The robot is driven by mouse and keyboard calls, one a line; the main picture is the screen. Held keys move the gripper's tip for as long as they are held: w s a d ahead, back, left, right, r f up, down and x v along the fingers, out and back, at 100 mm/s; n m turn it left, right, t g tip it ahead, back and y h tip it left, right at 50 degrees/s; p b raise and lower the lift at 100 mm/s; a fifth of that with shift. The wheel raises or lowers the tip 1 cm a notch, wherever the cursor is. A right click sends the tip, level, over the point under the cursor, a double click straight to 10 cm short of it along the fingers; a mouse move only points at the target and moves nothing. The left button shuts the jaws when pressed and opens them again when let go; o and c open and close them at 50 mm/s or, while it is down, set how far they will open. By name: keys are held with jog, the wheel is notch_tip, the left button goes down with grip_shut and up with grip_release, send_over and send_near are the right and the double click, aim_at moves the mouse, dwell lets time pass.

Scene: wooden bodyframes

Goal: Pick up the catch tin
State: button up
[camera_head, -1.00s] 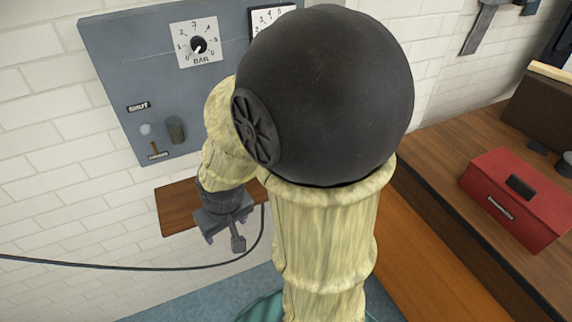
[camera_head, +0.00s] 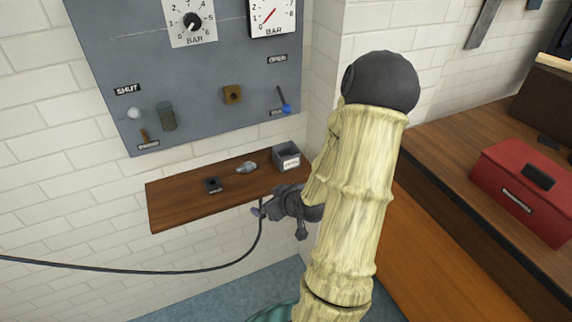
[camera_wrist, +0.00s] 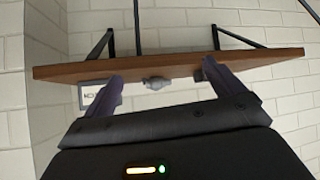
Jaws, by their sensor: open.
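A small grey open-topped box with a white label, likely the catch tin (camera_head: 287,157), stands at the right end of the wooden wall shelf (camera_head: 168,205). The label is too small to read. In the wrist view, which looks upside down, the tin (camera_wrist: 90,97) is at the left, partly behind one finger. My gripper (camera_head: 260,212) is open and empty, in front of and just below the shelf's front edge, apart from the tin. In the wrist view my gripper (camera_wrist: 162,76) has its fingers spread, with a grey fitting (camera_wrist: 157,84) seen beyond and between them.
The fitting (camera_head: 247,167) and a small dark square holder (camera_head: 213,185) share the shelf. A grey panel (camera_head: 215,60) with gauges and handles hangs above. A black hose (camera_head: 150,270) hangs below the shelf. A red toolbox (camera_head: 520,195) stands on the bench at right.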

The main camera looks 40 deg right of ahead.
jog(key=s+d+r+m+t+h+b, duration=0.1)
jog(key=s+d+m+t+h+b, duration=0.2)
jog(key=d+t, duration=0.3)
jog(key=s+d+h, duration=0.1)
jog(key=d, duration=0.3)
jog(key=shift+s+d+r+t+b, duration=0.2)
jog(key=shift+d+r+t+b, duration=0.1)
jog(key=shift+t+b, duration=0.1)
jog(key=shift+f, duration=0.1)
